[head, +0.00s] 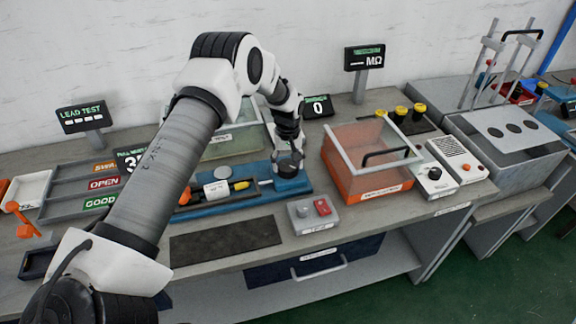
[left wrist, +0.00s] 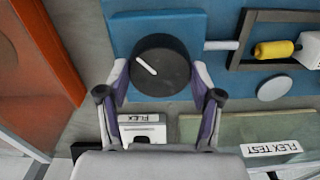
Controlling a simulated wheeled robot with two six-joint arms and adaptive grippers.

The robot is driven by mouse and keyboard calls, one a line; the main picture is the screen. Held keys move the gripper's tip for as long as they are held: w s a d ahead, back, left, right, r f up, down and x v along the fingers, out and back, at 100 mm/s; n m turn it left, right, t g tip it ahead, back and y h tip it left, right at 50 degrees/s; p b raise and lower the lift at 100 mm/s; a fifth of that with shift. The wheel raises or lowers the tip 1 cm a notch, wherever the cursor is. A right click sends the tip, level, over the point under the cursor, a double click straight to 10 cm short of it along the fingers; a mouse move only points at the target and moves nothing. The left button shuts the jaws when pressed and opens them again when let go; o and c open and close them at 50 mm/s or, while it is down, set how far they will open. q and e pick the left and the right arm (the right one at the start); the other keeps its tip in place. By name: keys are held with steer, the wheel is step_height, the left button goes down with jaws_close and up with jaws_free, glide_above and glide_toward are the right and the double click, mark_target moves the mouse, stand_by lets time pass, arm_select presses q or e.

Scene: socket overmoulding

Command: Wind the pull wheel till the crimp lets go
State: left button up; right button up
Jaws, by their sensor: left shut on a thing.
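The black pull wheel (head: 289,171) sits at the right end of the blue pull tester (head: 222,206). In the left wrist view the wheel (left wrist: 160,65) is a round knob with a white line slanting to the upper left. My left gripper (head: 288,157) reaches down on it, its two fingers on opposite sides of the wheel. In the left wrist view a pale rod (left wrist: 222,45) runs from beside the wheel towards a yellow piece (left wrist: 273,50) in a dark frame. The pull display (head: 130,160) is partly hidden behind my arm. My right gripper is out of view.
An orange box with a clear lid (head: 368,185) stands close right of the wheel. A grey box with a red button (head: 313,213) is in front. A dark mat (head: 225,240) lies at the front edge. A green-tinted clear case (head: 232,138) is behind the tester.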

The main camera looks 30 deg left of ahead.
arm_select(q)
steer(key=m, duration=0.1)
steer(key=m+b, duration=0.1)
steer(key=m, duration=0.2)
steer(key=shift+s+f+m, duration=0.15)
steer(key=shift+f+m, duration=0.15)
steer(key=shift+m, duration=0.1)
steer(key=m+b, duration=0.1)
steer(key=m, duration=0.2)
steer(key=shift+m, duration=0.3)
steer(key=m+b, duration=0.1)
steer(key=m, duration=0.2)
steer(key=shift+m, duration=0.3)
steer(key=shift+m+b, duration=0.45)
steer(key=shift+m, duration=1.45)
steer(key=o, duration=1.1)
steer(key=shift+o, duration=0.4)
steer(key=shift+w, duration=0.25)
